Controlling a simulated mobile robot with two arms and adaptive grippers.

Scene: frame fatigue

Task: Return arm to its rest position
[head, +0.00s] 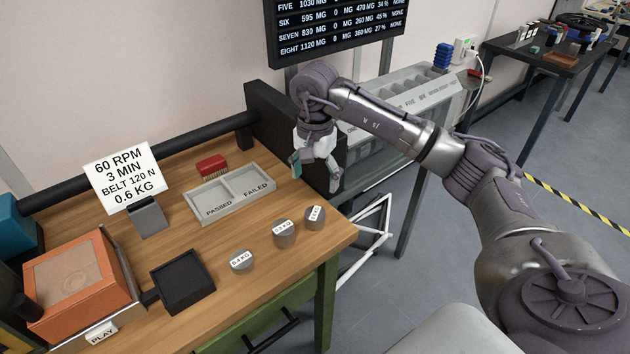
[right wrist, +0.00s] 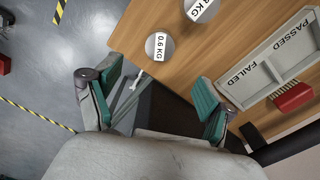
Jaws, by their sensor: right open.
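My right arm (head: 395,128) reaches in from the right in the head view and bends down at the wrist. My right gripper (head: 316,174) is open and empty above the table's far right corner, beside a black end block. In the right wrist view the two green-padded fingers (right wrist: 155,98) stand wide apart with nothing between them. A grey weight labelled 0.6 KG (right wrist: 159,46) stands on the table beyond the fingertips, apart from them. My left gripper is not in view.
A white bike frame (head: 372,226) stands right of the table. Floor is open further right.

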